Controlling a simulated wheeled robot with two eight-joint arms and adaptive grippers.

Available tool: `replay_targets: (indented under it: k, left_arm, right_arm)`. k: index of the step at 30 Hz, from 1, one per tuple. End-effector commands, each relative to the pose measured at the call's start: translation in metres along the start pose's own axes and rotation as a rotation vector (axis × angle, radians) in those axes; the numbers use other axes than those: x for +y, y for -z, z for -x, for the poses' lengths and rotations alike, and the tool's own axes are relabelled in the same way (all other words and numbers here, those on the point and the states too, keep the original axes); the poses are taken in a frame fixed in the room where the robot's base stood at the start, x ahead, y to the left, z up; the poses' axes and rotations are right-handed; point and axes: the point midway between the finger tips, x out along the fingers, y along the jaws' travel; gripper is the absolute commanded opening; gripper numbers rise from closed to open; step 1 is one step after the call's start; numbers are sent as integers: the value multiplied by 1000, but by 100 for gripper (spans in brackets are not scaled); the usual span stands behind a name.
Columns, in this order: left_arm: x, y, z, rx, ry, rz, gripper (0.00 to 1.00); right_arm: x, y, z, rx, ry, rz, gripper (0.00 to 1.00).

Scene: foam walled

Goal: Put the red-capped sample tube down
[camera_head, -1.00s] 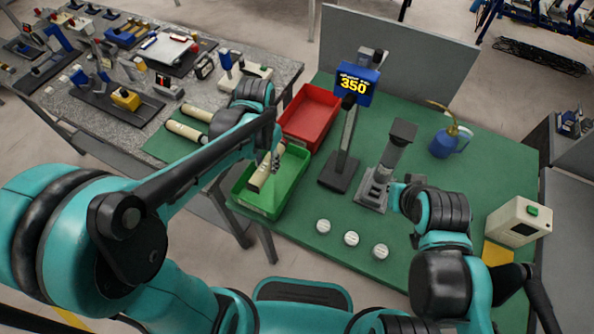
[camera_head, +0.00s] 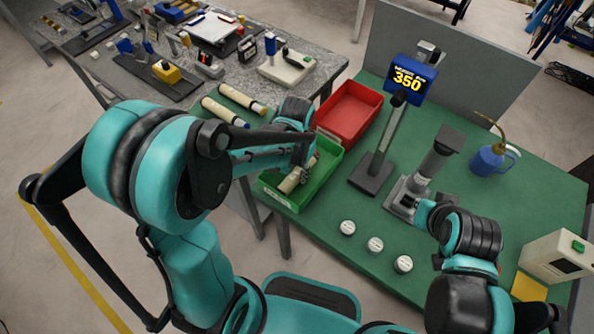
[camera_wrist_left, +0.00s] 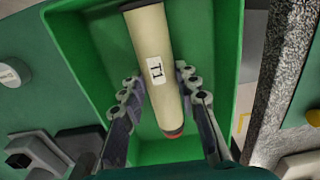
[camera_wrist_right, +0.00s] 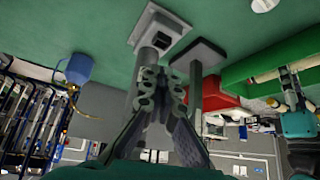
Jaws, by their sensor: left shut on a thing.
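The red-capped sample tube (camera_head: 290,184) is cream-coloured and lies slanted within the green bin (camera_head: 325,178). In the left wrist view the tube (camera_wrist_left: 152,45) shows a T1 label and its red end (camera_wrist_left: 174,133) near my fingers. My left gripper (camera_wrist_left: 160,92) is shut on the tube, one finger on each side, inside the bin's walls (camera_wrist_left: 72,75). Whether the tube touches the bin floor is unclear. My right gripper (camera_wrist_right: 163,85) is beside the grey stand device (camera_wrist_right: 155,30); whether it holds anything is unclear.
A red bin (camera_head: 349,112) adjoins the green one. Several white-topped discs (camera_head: 375,245) lie in front. A blue oil can (camera_head: 488,160) stands at the right. More tubes (camera_head: 243,98) lie on the left bench.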

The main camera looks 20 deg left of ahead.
Motion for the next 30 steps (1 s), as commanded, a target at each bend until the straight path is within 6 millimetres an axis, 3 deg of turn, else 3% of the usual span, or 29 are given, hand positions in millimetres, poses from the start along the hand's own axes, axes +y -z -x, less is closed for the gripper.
replay_targets:
  k: [2,3,5,17,30]
  left_arm:
    - [0,0,-3,0,0,0,0]
    - [0,0,-3,0,0,0,36]
    - [0,0,-2,0,0,0,52]
    - [0,0,4,0,0,0,52]
    - [0,0,94,0,0,0,52]
  right_arm:
    - [0,-2,-3,0,0,0,0]
    - [0,-2,-2,0,0,0,0]
    - [0,-1,-2,0,0,0,0]
    - [0,2,2,0,0,0,0]
    - [0,21,29,0,0,0,0]
